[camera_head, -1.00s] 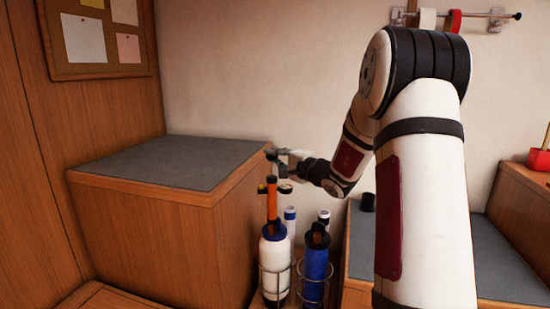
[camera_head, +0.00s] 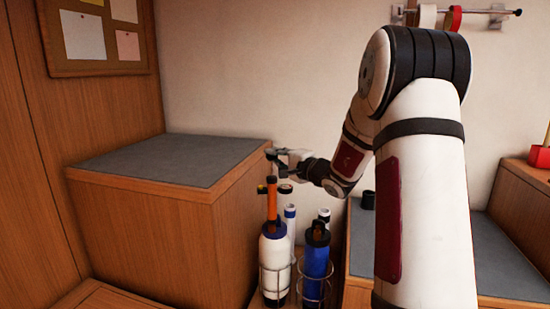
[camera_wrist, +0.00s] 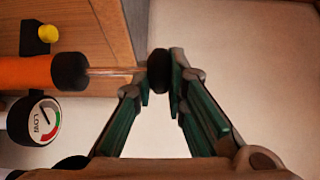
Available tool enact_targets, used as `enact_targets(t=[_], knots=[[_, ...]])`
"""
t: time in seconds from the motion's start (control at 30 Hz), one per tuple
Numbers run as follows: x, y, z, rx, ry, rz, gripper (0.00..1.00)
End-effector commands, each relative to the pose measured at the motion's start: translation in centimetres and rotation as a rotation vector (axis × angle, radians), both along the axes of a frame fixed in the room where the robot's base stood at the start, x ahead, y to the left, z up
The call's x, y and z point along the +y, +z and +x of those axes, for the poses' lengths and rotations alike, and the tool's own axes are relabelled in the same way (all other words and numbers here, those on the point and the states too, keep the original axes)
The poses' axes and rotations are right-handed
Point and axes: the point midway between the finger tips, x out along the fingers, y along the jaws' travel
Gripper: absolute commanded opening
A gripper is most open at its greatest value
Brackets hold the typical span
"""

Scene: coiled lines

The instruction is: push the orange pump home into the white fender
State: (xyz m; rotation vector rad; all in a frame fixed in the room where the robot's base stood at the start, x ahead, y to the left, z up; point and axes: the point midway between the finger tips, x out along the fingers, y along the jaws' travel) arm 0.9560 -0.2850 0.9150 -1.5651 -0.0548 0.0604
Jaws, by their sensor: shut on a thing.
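The orange pump (camera_head: 271,201) stands upright at the top of the white fender (camera_head: 274,256), which has a blue upper end. In the wrist view, the pump's orange barrel (camera_wrist: 25,72) ends in a black collar. A thin clear rod runs from the collar to a black knob (camera_wrist: 158,72). My gripper (camera_head: 273,154) is above the pump. In the wrist view its fingers (camera_wrist: 161,76) are closed on that black knob, with a stretch of rod showing between knob and collar. The pump's lower end and its joint with the fender are unclear.
A gauge marked LOW (camera_wrist: 36,120) and a yellow knob (camera_wrist: 48,33) are beside the pump. A blue fender (camera_head: 317,258) stands close right in a wire rack.

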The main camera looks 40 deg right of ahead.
Motion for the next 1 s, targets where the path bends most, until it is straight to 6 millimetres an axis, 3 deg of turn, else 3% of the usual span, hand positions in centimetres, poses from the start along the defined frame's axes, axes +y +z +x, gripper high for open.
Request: enact_targets(t=[0.93, 0.97, 1.0], knots=[[0.0, -0.69, 0.02, -0.001, 0.0, 0.0, 0.0], [-0.01, -0.69, 0.02, -0.001, 0.0, 0.0, 0.15], [-0.01, -0.69, 0.02, -0.001, 0.0, 0.0, 0.24]])
